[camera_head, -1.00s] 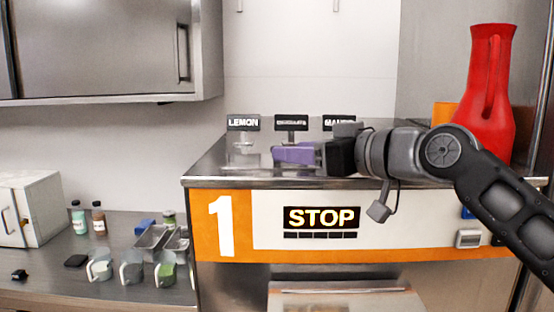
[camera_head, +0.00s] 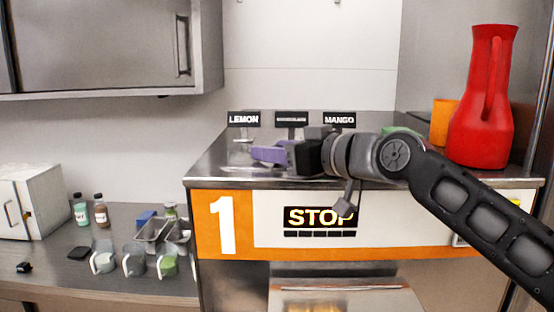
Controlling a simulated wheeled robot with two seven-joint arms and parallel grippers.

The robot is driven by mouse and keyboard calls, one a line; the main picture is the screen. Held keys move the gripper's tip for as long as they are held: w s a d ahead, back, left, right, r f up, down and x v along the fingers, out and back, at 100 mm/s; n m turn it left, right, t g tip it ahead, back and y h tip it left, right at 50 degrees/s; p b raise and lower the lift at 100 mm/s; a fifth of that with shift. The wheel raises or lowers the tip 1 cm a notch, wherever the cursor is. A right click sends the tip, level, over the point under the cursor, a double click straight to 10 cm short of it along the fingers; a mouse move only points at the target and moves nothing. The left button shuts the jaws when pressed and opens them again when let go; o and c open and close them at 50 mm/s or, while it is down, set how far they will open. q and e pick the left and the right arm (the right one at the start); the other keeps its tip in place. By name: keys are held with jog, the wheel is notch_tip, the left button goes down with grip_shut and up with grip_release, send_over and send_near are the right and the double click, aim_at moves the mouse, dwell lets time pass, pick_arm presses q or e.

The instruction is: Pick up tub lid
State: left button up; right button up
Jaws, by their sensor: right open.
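My right gripper (camera_head: 268,154), with purple fingers, reaches in from the right over the steel top of the batch freezer (camera_head: 215,172). It is open, and I see nothing held in it. Its fingers are just right of a small clear holder under the LEMON sign (camera_head: 243,119). I cannot make out a tub lid for certain. A green piece (camera_head: 402,131) shows partly behind my right arm on the machine top, and I cannot tell what it is. My left gripper is not in view.
A red jug (camera_head: 482,120) and an orange container (camera_head: 442,118) stand at the right of the machine top. CHOCOLATE-like and MANGO signs (camera_head: 339,120) stand at its back. On the lower left counter are cups (camera_head: 103,259), metal trays (camera_head: 152,238), bottles and a white box (camera_head: 38,195).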

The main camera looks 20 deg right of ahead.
grip_shut()
dwell(0.4)
